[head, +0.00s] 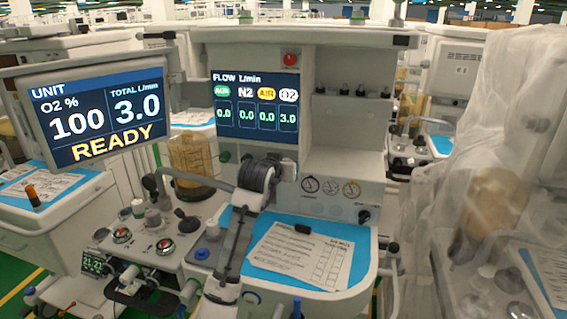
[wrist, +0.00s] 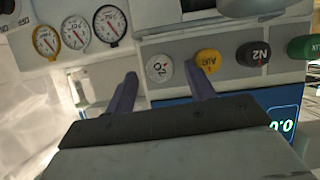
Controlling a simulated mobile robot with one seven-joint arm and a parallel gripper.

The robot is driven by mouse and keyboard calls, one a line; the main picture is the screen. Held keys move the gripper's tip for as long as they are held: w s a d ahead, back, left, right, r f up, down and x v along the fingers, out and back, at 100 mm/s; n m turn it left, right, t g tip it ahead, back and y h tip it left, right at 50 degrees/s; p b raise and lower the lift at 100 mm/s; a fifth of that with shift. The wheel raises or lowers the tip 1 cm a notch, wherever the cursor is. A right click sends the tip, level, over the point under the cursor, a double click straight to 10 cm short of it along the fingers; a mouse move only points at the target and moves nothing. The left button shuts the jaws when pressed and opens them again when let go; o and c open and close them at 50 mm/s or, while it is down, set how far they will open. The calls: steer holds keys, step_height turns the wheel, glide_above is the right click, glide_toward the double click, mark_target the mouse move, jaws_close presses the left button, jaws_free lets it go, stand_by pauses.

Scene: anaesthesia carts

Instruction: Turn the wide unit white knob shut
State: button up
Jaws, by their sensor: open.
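The white knob (wrist: 159,69), marked O2, is at the end of a row of knobs on the wide unit's front panel in the wrist view. My gripper (wrist: 160,72) is open, with one dark finger on each side of the knob in the picture. I cannot tell whether the fingers reach around it or stop just short. In the head view, my arm covers the knob row below the wide unit's flow display (head: 255,115). That display reads 3.0 under O2 and 0.0 under the others.
A yellow AIR knob (wrist: 208,61) sits close beside the right finger, followed by a black N2 knob (wrist: 252,53) and a green knob (wrist: 303,47). Round gauges (wrist: 78,30) lie left. A monitor (head: 95,110) shows O2 100%, total 3.0, READY. Papers (head: 302,255) lie on the blue worktop.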

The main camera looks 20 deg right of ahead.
steer(key=shift+x, duration=0.85)
steer(key=shift+c, duration=0.4)
steer(key=c, duration=0.9)
steer(key=shift+s+d+f+m+t+y+b, duration=0.15)
steer(key=shift+m+t+y+b, duration=0.3)
steer(key=shift+m+t+b, duration=1.95)
steer(key=shift+f+m+t+y+b, duration=0.35)
steer(key=shift+m+b, duration=0.65)
steer(key=shift+m, duration=3.05)
steer(key=shift+s+d+f+m+t+y+b, duration=0.1)
steer(key=shift+m+t+y+b, duration=0.5)
steer(key=shift+m+t+b, duration=1.85)
steer(key=shift+m+g+p, duration=0.75)
steer(key=shift+m+g, duration=0.15)
steer(key=shift+g, duration=0.1)
